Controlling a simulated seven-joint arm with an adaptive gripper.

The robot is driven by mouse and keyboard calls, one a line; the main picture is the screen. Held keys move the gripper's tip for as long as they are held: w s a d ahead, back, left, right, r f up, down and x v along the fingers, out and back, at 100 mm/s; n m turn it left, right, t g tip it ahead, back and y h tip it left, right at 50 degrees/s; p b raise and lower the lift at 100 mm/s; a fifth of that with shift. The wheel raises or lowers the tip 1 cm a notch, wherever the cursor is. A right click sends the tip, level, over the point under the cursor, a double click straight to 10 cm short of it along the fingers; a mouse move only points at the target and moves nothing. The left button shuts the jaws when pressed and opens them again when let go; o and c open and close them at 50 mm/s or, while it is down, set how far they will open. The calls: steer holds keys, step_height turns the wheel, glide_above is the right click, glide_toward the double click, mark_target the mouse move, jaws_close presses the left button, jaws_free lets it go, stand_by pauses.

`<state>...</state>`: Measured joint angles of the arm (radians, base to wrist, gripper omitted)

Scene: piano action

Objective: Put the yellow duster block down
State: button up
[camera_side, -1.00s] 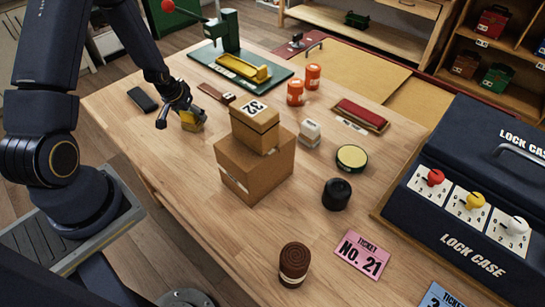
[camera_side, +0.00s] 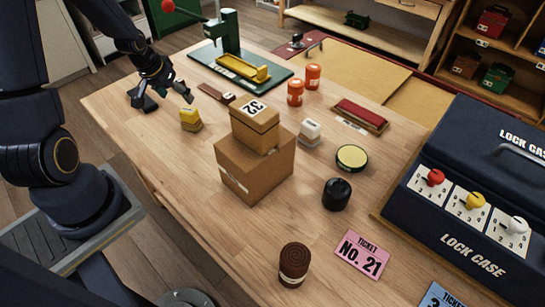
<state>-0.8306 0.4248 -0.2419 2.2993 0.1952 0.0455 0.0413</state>
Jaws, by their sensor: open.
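The yellow duster block (camera_side: 190,119) stands on the wooden table in the side view, left of the stacked cardboard boxes. It has a yellow top and a paler, brownish lower part. My gripper (camera_side: 168,101) is open and empty, above and to the left of the block in the picture, with its fingers spread wide. The gripper is apart from the block.
Cardboard boxes (camera_side: 254,165) stand right of the block. A white-topped block (camera_side: 310,131), orange canisters (camera_side: 295,93) and a green press (camera_side: 240,68) are farther back. A dark lock case (camera_side: 470,190) fills the right side. The table's front-left area is clear.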

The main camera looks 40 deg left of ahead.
steer(key=s+d+r+m, duration=0.2)
steer(key=d+r, duration=0.7)
steer(key=r, duration=0.4)
steer(key=s+d+r+m+t+h, duration=0.1)
steer(key=s+d+r+m, duration=0.1)
steer(key=s+d+r, duration=0.6)
steer(key=s+d, duration=0.2)
steer(key=d, duration=0.1)
steer(key=shift+s+d+r+m+h, duration=0.15)
steer(key=shift+s+d+m+h, duration=0.15)
steer(key=shift+d+h, duration=0.1)
